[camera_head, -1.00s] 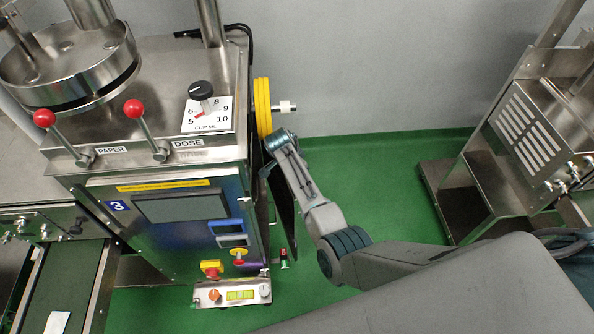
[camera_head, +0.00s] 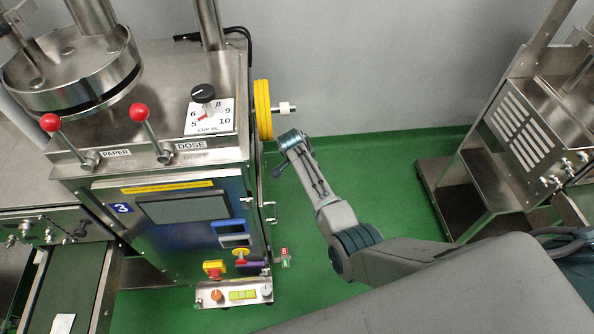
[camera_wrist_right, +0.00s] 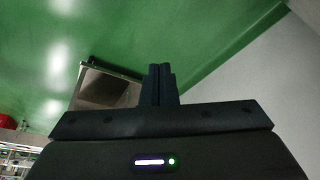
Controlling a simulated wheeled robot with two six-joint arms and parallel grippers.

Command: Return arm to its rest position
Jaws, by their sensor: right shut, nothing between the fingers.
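My right arm comes in from the right in the head view, and its wrist end (camera_head: 292,142) is beside the right side of the machine, near the yellow wheel. The fingers cannot be made out there. In the right wrist view my right gripper (camera_wrist_right: 158,72) has its two dark fingers together with nothing between them. Green floor and a grey wall lie beyond the fingertips. My left gripper is not in view.
The machine (camera_head: 150,245) with a screen, red-knobbed levers and a yellow wheel (camera_head: 263,110) stands at left. A steel frame (camera_head: 520,130) stands at right. Green floor (camera_head: 385,160) between them is clear. A small control box (camera_head: 233,294) is below the machine's front.

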